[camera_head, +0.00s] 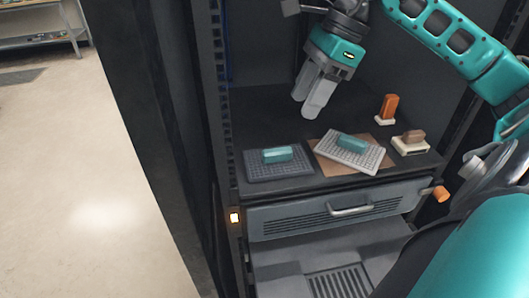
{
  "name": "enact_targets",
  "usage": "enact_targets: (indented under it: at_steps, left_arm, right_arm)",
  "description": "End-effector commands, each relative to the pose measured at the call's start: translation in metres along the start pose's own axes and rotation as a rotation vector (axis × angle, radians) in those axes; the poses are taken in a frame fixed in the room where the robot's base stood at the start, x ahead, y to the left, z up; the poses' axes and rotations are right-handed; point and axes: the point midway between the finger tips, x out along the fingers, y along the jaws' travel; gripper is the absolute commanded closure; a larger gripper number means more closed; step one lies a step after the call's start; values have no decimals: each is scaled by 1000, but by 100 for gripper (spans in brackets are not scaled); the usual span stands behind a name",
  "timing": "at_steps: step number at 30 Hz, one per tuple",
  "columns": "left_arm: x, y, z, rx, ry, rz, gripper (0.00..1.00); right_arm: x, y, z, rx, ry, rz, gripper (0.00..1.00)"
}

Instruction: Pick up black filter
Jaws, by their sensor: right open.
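The black filter (254,170) is a dark grid panel with a teal handle (277,155) on top. It lies flat at the front left of the cabinet shelf. A light grey filter (369,161), also with a teal handle (352,143), lies to its right, tilted across a brown square (327,163). My right gripper (305,106) points down above the shelf, behind the two filters and apart from both. Its jaws are open, with nothing visible between them. My left gripper does not show.
An orange upright piece on a white base (389,108) and a brown block on a pale base (410,142) stand at the shelf's right. Below the shelf is a drawer with a handle (351,210). Dark cabinet posts (217,100) bound the left side.

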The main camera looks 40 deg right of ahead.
Motion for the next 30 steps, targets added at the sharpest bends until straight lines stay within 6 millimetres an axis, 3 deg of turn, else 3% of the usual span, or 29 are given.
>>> enact_targets:
  at_steps: [3, 9, 14, 24, 30]
  left_arm:
    - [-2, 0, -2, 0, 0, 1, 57]
    - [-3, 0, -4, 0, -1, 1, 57]
    - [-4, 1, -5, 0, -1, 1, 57]
    - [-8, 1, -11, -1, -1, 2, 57]
    - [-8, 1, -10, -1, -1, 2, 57]
  right_arm:
    - [25, 1, 1, 1, -3, 7, 49]
    - [55, 1, 2, 1, -6, 6, 49]
    - [65, 1, 2, 2, -6, 6, 49]
    - [110, 2, 4, 2, -9, 7, 49]
    - [115, 1, 4, 2, -6, 4, 49]
